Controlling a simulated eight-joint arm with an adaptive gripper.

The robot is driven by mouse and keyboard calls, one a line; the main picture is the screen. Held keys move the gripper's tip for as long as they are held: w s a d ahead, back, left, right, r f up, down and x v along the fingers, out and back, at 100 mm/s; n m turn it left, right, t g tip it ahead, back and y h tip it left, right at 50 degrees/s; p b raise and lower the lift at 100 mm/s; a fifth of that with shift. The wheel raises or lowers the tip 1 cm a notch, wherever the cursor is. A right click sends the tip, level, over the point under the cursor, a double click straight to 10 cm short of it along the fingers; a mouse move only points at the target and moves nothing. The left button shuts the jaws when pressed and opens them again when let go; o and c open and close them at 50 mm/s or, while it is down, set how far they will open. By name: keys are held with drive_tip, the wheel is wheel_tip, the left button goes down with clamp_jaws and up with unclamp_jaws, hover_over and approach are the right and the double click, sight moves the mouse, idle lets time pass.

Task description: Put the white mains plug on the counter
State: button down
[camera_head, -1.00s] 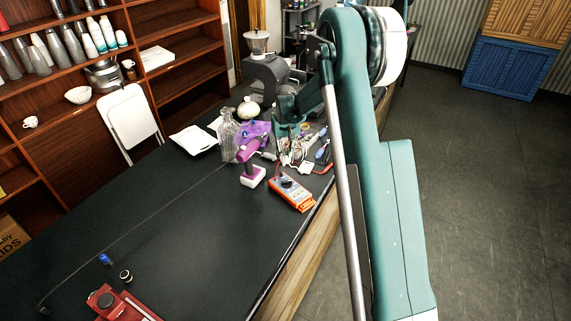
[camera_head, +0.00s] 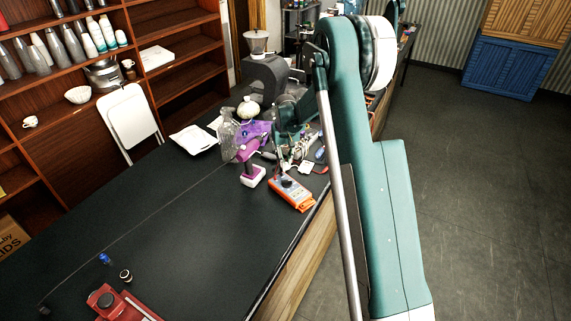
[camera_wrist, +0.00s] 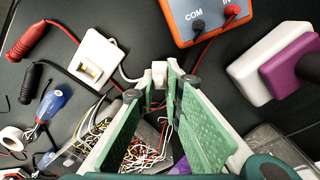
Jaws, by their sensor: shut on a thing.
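My gripper (camera_wrist: 160,88) points down at the counter (camera_wrist: 215,85), its green pads closed on a small white piece (camera_wrist: 159,70) that appears to be the white mains plug. Only its top shows between the fingertips. A white cord runs left from near it toward a white block with a cream inset (camera_wrist: 95,58) lying on the counter. I cannot tell whether the held plug touches the counter. In the head view my gripper (camera_head: 292,142) is over the cluttered part of the counter (camera_head: 180,235), and the plug cannot be made out there.
An orange multimeter (camera_head: 291,193) with red and black leads lies close by. A purple and white drill (camera_head: 252,165) stands left of it. A tangle of coloured wires (camera_wrist: 110,138) lies below the fingers. Red and black probes (camera_wrist: 30,42) lie left. The counter's near middle is clear.

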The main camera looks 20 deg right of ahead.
drive_tip(key=c, duration=2.5)
unclamp_jaws()
drive_tip(key=shift+o, duration=0.2)
drive_tip(key=shift+r, duration=0.15)
wheel_tip(320, 180, up, 12)
